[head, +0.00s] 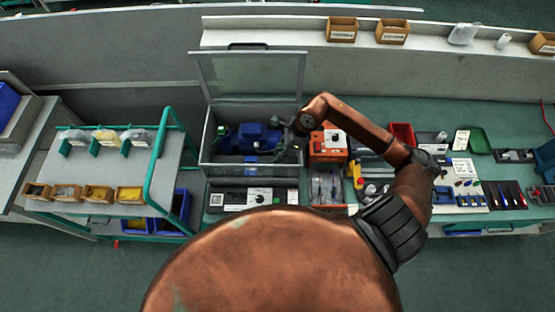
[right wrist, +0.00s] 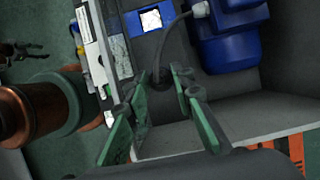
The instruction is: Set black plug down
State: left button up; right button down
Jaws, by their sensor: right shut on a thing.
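My right gripper (head: 291,136) is at the right side of the open grey case (head: 204,150), which holds a blue pump (head: 250,137). In the right wrist view the gripper (right wrist: 160,84) has its green-padded fingers around the small black plug (right wrist: 160,80), shut on it. A dark cable (right wrist: 166,42) runs up from the plug toward the blue pump (right wrist: 228,45). The plug is low inside the case, near its wall; whether it touches the floor I cannot tell. In the head view the plug is too small to make out.
The case's clear lid (head: 250,77) stands open at the back. A tester with a green button (head: 238,199) lies in front of the case. An orange box (head: 328,145) stands close on its right. A trolley (head: 110,175) with small bins is on the left.

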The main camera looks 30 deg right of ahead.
jog(key=shift+f, duration=1.2)
notch_tip(320, 180, down, 2)
jog(key=shift+a+f+p, duration=0.1)
jog(key=shift+p, duration=0.3)
jog(key=shift+f, duration=0.4)
pick_arm(q)
jog(key=shift+w+r, duration=0.55)
jog(key=shift+w, duration=0.35)
pick_arm(e)
jog(key=shift+w, duration=0.1)
jog(key=shift+f, duration=0.15)
jog(key=c, duration=1.9)
grip_release()
jog(key=shift+c, duration=0.2)
pick_arm(q)
jog(key=shift+s+f, duration=0.15)
jog(key=shift+s, duration=0.1)
